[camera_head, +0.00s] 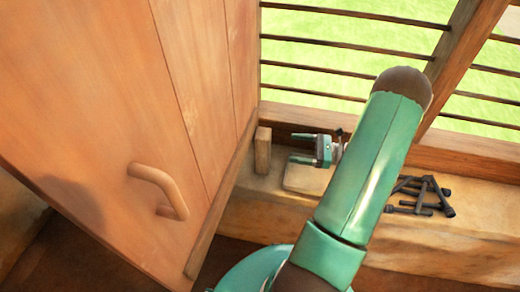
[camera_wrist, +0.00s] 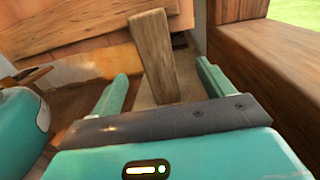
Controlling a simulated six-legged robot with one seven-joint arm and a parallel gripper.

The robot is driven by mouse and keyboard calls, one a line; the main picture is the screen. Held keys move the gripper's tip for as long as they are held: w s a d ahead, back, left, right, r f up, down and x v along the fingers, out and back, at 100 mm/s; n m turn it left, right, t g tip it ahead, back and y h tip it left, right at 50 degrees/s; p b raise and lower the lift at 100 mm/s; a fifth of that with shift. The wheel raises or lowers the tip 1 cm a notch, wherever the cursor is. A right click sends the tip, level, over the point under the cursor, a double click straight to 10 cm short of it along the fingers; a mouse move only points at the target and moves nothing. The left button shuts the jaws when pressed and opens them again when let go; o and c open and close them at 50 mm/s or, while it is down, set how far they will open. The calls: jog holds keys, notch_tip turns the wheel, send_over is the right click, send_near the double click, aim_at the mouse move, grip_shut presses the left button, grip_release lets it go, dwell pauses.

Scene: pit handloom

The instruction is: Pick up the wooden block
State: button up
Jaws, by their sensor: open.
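The wooden block (camera_head: 262,150) stands upright on the ledge, close to the edge of the wooden door in the head view. In the wrist view the wooden block (camera_wrist: 153,57) is ahead of my gripper, between the lines of its two fingers, and looks tilted in that picture. My gripper (camera_head: 300,149) is open, with its green fingers pointing left toward the block. A gap shows between the fingertips and the block in the head view. In the wrist view my gripper (camera_wrist: 163,85) has its fingers spread with nothing held between them.
A wooden door (camera_head: 120,110) with a curved handle (camera_head: 160,190) fills the left. A barred window (camera_head: 350,45) with a wooden sill (camera_head: 460,158) lies behind. Several dark sticks (camera_head: 428,194) lie on the ledge (camera_head: 440,235) to the right. A pale flat slab (camera_head: 305,180) lies below my gripper.

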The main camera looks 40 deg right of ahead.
aim_at(263, 147)
jog(key=shift+s+a+f+x, duration=0.1)
jog(key=shift+x, duration=1.9)
jog(key=shift+s+a+f+x, duration=0.1)
jog(key=shift+x, duration=1.9)
jog(key=shift+s+a+f+x, duration=0.1)
jog(key=shift+x, duration=1.9)
jog(key=c, duration=1.3)
jog(key=shift+o, duration=0.2)
jog(key=shift+r, duration=0.1)
